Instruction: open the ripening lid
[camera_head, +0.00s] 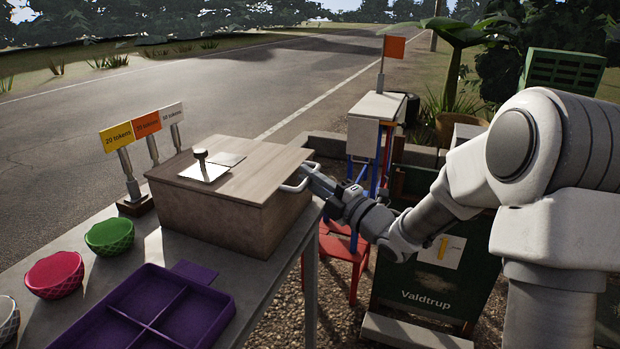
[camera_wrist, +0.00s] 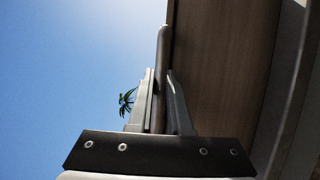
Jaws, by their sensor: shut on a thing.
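A wooden box (camera_head: 225,222) stands on the grey table, and its flat wooden lid (camera_head: 255,170) lies level across the top. The lid has a white plate with a small knob (camera_head: 201,153) on top and a white bar handle (camera_head: 294,184) at its right edge. My gripper (camera_head: 308,174) is at this handle, coming from the right. In the wrist view, the fingers of my gripper (camera_wrist: 160,98) are closed around the handle bar (camera_wrist: 162,65), beside the wooden surface (camera_wrist: 225,60). The inside of the box is hidden.
A purple divided tray (camera_head: 150,312), a green bowl (camera_head: 109,236) and a pink bowl (camera_head: 54,273) are on the table (camera_head: 262,290). A small white cabinet with an orange flag (camera_head: 376,112) and a dark green board (camera_head: 425,265) stand right.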

